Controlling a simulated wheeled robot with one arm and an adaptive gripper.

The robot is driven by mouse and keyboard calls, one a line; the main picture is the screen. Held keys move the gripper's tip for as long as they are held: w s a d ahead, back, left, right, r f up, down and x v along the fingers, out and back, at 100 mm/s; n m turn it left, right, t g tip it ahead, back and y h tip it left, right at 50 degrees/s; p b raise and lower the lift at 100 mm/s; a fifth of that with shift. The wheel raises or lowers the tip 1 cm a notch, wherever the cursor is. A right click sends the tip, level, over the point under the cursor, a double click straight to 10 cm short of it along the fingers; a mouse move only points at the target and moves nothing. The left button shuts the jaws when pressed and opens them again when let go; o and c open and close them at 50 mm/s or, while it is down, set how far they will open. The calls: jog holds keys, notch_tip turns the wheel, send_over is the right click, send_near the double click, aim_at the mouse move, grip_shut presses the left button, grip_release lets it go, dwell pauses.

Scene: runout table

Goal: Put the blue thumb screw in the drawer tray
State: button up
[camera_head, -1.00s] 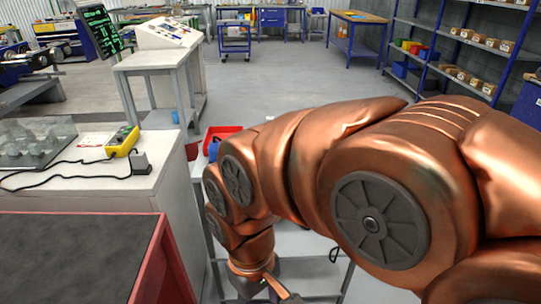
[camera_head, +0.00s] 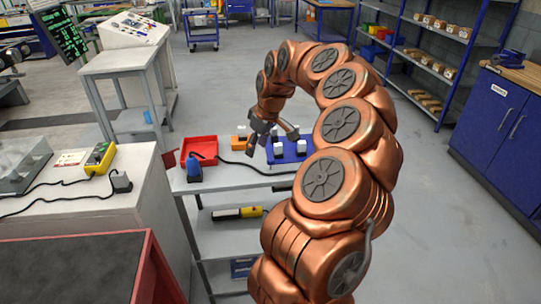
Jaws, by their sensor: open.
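My gripper (camera_head: 272,138) hangs over the far end of the grey cart, its fingers spread and nothing seen between them. It is above and between an orange block (camera_head: 240,141) and a blue plate (camera_head: 296,153) bearing several white pieces. A red open tray (camera_head: 198,148) stands on the cart to the left of my gripper; I cannot tell if it is the drawer tray. A larger blue object (camera_head: 194,168) stands at its front edge, with a dark cable by it. I cannot make out a blue thumb screw; it may be too small or hidden.
My arm covers the cart's right side. A yellow and black tool (camera_head: 238,212) lies on the cart's lower shelf. A white bench (camera_head: 85,205) with a yellow meter (camera_head: 101,157) is at left, and a red-rimmed bin (camera_head: 152,262) in front. Floor is clear at right.

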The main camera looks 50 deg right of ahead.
send_over(271, 159)
jog(key=s, duration=0.2)
jog(key=f, duration=0.2)
jog(key=shift+m, duration=0.3)
jog(key=shift+d+p+x, duration=0.15)
jog(key=shift+p+x, duration=0.85)
jog(key=shift+x, duration=0.9)
jog(key=shift+d+p+x, duration=0.1)
jog(key=shift+p+x, duration=0.9)
jog(key=shift+x, duration=0.9)
jog(key=shift+a, duration=0.1)
grip_shut()
